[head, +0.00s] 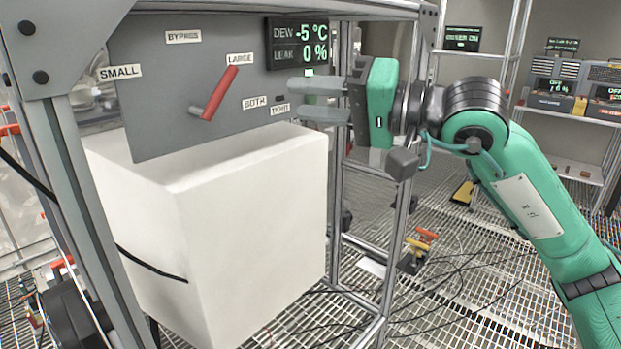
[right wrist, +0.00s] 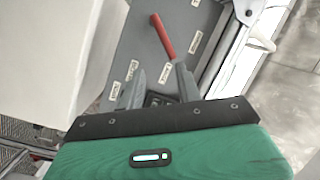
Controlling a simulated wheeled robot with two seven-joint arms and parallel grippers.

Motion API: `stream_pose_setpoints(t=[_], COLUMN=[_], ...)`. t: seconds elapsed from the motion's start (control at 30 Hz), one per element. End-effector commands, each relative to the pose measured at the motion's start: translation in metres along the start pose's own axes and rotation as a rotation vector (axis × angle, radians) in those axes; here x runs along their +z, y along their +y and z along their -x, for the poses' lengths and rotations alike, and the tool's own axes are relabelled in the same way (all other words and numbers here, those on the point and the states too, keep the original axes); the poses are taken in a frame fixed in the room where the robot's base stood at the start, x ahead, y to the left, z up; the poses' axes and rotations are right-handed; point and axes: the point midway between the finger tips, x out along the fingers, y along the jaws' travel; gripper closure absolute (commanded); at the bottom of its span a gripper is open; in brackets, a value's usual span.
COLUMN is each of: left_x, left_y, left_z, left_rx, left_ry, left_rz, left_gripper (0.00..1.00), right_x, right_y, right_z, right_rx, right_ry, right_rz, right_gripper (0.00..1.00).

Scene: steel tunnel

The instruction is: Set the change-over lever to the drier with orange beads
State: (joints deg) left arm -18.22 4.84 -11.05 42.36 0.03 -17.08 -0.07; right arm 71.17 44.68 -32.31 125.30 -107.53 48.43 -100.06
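The change-over lever (head: 219,92) has a red handle and a grey base on a grey panel (head: 150,115). It points up and right, toward the LARGE label (head: 239,58). Other labels read SMALL (head: 119,72), BYPASS (head: 183,36), BOTH (head: 255,103) and, apparently, TIGHT (head: 280,109). My right gripper (head: 293,98) is to the right of the lever, apart from it, fingers pointing left. The right wrist view shows the red lever (right wrist: 162,36) beyond the spread, empty fingers (right wrist: 160,76). No drier or orange beads can be made out. My left gripper is not in view.
A display (head: 297,43) reads DEW -5 °C and LEAK 0 %. A large white box (head: 255,210) stands below the panel. Metal frame posts (head: 75,190) stand left and right of it. Cables lie on the grated floor (head: 460,290). Shelves with devices stand at the back right.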

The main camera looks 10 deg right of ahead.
Motion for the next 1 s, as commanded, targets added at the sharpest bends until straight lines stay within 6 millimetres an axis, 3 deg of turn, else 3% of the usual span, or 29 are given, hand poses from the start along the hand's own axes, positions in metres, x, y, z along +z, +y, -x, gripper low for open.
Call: stream_pose_setpoints(t=[0.5, 1.0], left_x=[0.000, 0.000], left_y=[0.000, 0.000], left_z=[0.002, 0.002], left_rx=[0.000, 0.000], left_ry=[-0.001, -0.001], left_rz=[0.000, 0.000], left_gripper=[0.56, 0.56], right_x=[-0.011, -0.024], right_y=[0.080, 0.176], right_z=[-0.042, -0.059], right_rx=[-0.176, -0.333], right_ry=[-0.129, -0.142], right_rz=[-0.858, -1.579], right_gripper=[0.65, 0.65])
